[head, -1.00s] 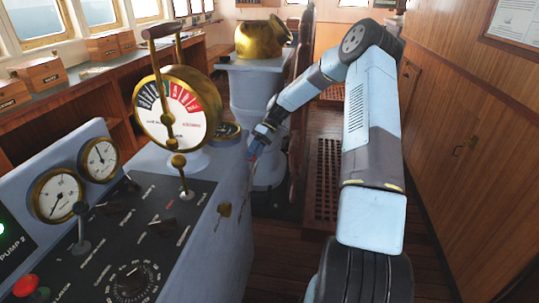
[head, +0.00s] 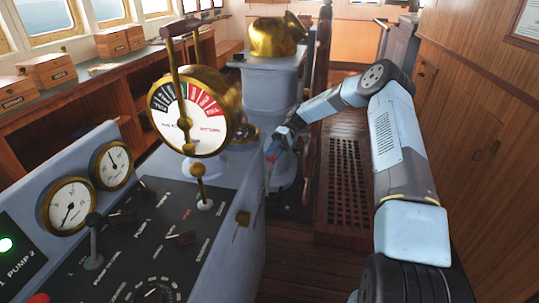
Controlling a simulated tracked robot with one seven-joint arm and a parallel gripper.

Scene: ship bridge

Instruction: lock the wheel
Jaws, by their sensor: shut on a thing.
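The ship's wheel (head: 322,60) stands edge-on behind the grey pedestal, a dark wooden upright shape. Its spokes and hub cannot be made out from here. My gripper (head: 272,152) is low at the far end of the grey console, left of the wheel's lower part and in front of the pedestal (head: 265,100). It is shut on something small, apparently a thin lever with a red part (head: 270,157). The jaws are small and partly hidden, so the grip is hard to make out.
The grey console (head: 215,240) with a brass telegraph dial (head: 195,115), gauges and levers fills the lower left. A brass compass housing (head: 275,38) tops the pedestal. A wooden grating (head: 345,185) lies on the floor. Wood panelling (head: 480,130) closes the right side.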

